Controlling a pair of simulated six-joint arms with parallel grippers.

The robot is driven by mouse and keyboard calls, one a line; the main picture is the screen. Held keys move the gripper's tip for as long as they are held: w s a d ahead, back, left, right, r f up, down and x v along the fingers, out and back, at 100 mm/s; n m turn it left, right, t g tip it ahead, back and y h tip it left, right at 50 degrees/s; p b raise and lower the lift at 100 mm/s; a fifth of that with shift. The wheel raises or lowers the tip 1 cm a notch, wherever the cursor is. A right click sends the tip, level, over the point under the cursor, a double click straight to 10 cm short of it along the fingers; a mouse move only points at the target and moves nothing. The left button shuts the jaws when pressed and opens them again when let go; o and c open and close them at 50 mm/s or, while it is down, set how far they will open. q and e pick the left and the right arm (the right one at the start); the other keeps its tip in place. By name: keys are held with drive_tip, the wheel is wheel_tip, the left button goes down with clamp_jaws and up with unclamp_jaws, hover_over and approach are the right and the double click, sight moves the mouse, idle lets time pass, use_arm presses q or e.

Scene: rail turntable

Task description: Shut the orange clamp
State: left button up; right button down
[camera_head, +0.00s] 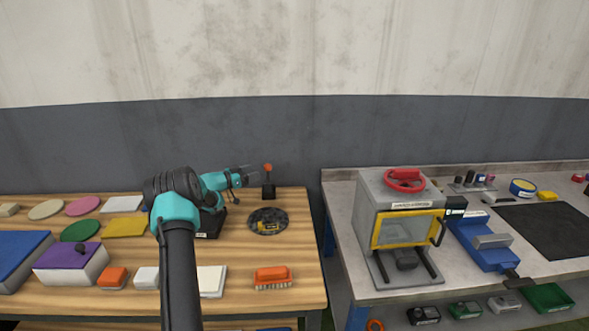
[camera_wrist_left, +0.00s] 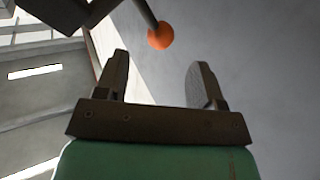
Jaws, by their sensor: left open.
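The orange clamp (camera_head: 268,191) stands near the back right of the wooden table. It has a dark base and a dark lever standing upright, topped by an orange knob (camera_head: 268,167). In the left wrist view the orange knob (camera_wrist_left: 161,36) shows on the end of its dark rod, just beyond the fingertips. My left gripper (camera_head: 252,174) is open and empty, just left of the lever at about knob height. Its two fingers also show apart in the left wrist view (camera_wrist_left: 158,68). The knob appears apart from both fingers. My right gripper is out of view.
An orange brush (camera_head: 272,277) lies nearer. A purple-topped box (camera_head: 72,262) and flat coloured pieces are left. A grey oven-like box (camera_head: 385,208) stands on the right bench, across a gap.

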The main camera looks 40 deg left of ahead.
sight(267, 168)
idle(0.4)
use_arm(q)
drive_tip(key=shift+x, duration=3.75)
drive_tip(key=shift+c, duration=0.2)
clamp_jaws()
